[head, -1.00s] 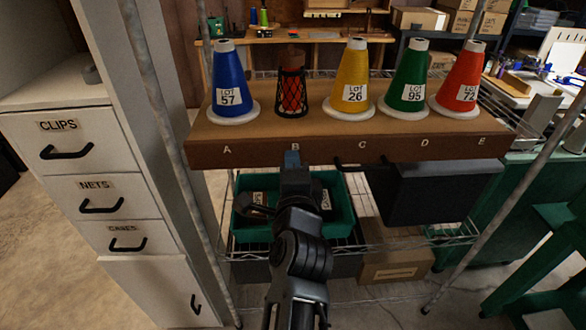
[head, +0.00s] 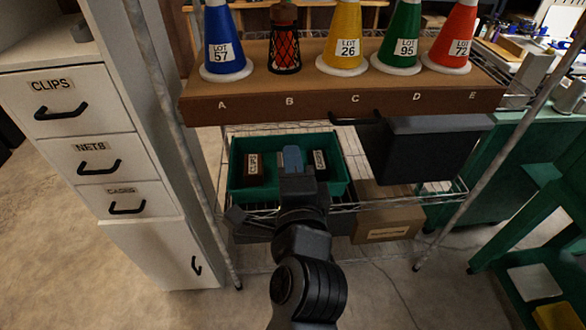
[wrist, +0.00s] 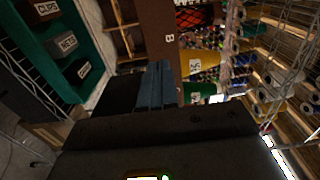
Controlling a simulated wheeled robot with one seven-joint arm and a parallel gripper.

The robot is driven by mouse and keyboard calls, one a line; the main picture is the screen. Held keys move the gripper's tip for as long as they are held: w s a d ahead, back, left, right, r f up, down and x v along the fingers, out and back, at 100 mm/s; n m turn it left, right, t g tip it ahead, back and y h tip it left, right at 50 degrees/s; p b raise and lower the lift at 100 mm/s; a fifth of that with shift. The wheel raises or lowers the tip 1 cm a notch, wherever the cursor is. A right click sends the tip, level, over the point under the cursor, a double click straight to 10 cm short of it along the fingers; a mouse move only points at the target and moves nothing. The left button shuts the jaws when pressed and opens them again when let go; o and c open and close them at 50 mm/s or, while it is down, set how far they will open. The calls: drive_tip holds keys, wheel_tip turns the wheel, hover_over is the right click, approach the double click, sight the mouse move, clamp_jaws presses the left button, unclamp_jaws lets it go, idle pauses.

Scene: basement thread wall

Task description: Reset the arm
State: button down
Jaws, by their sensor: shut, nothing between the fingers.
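My gripper (head: 292,158) is in the middle of the head view, its blue fingers together and empty. It appears in front of the green bin (head: 337,148), below the shelf of cones; I cannot tell its exact distance from the bin. In the wrist view the blue fingers (wrist: 157,85) are side by side with nothing between them. My arm reaches up from the bottom of the head view.
Blue (head: 222,35), netted red (head: 285,42), yellow (head: 343,40), green (head: 399,38) and red (head: 452,40) cones stand on the lettered shelf (head: 345,97). A drawer cabinet (head: 95,140) is at left. A dark bin (head: 428,152) and cardboard box (head: 388,215) are right of the green bin.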

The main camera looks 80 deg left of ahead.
drive_tip(key=shift+d, duration=0.85)
drive_tip(key=w+d+f+m+t+h, duration=0.15)
drive_tip(key=w+d+f+t, duration=0.3)
drive_tip(key=d, duration=0.75)
drive_tip(key=w+d+f+m+t+h, duration=0.1)
drive_tip(key=w+d+f+t+h, duration=0.3)
drive_tip(key=d, duration=0.7)
drive_tip(key=s+d+f+t+h, duration=0.1)
drive_tip(key=d+f+t+h, duration=0.1)
drive_tip(key=d, duration=0.7)
drive_tip(key=s+d+f+t+h, duration=0.1)
drive_tip(key=d+t+h, duration=0.1)
drive_tip(key=d, duration=0.7)
drive_tip(key=s+d+r+n+h, duration=0.1)
drive_tip(key=s+d+r+h, duration=0.2)
drive_tip(key=s+d, duration=0.3)
drive_tip(key=s+d+r+n+h, duration=0.2)
drive_tip(key=s+d+r+h, duration=0.2)
drive_tip(key=s+d, duration=0.3)
drive_tip(key=d+h, duration=0.1)
drive_tip(key=d, duration=0.3)
drive_tip(key=shift+d+r+t, duration=0.25)
drive_tip(key=shift+t, duration=0.1)
drive_tip(key=shift+n+h, duration=0.25)
